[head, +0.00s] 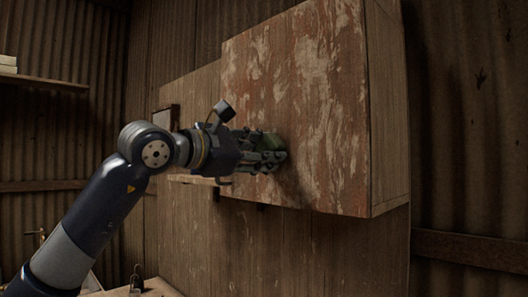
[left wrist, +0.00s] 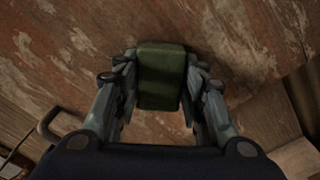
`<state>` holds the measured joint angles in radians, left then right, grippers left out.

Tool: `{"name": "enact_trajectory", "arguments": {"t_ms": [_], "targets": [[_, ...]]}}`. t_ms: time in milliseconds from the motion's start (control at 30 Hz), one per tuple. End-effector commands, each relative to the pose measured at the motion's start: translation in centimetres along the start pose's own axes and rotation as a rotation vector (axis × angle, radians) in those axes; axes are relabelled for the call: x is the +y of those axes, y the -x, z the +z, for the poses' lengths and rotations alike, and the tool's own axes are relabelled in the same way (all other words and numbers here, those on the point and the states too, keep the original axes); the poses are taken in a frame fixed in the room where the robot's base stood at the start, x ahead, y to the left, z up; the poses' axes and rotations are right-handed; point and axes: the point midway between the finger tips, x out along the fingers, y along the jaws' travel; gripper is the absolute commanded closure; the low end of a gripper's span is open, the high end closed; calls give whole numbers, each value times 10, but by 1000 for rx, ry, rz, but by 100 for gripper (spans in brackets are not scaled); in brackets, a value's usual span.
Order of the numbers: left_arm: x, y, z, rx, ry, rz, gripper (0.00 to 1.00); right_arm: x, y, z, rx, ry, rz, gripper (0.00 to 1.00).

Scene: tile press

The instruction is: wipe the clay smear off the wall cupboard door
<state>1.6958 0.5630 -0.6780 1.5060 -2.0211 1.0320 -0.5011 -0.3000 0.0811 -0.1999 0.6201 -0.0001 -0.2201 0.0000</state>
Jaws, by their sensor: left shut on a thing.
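The wall cupboard door (head: 290,90) has worn reddish-brown paint with pale patches; it also fills much of the left wrist view (left wrist: 240,40). My left gripper (head: 272,157) is at the lower part of the door. It is shut on a dark green block-like thing, perhaps a sponge (left wrist: 161,75), whose far end is at the door surface; I cannot tell for sure whether it touches. I cannot make out a clay smear apart from the pale worn patches. My right gripper is not in view.
The cupboard's plain wooden side (head: 388,110) faces right, with corrugated wall beyond. A wooden back panel (head: 260,240) lies below. A shelf (head: 45,82) is at the upper left. A padlock-like object (head: 136,280) stands on a surface at the lower left.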

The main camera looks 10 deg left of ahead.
Motion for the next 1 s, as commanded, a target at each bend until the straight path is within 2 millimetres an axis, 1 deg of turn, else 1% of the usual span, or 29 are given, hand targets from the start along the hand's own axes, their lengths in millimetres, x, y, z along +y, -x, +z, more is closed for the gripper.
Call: {"name": "enact_trajectory", "arguments": {"t_ms": [200, 533, 633, 900, 1000], "targets": [[-1, 21, -1, -3, -1, 4, 82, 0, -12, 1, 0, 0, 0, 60], [0, 53, 0, -2, -2, 3, 82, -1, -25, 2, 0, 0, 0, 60], [0, 57, 1, -2, -1, 2, 82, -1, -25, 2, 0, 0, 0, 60], [0, 58, 1, -3, -1, 1, 82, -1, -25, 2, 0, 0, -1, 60], [0, 62, 1, -3, -1, 2, 82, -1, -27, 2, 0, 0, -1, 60]]}}
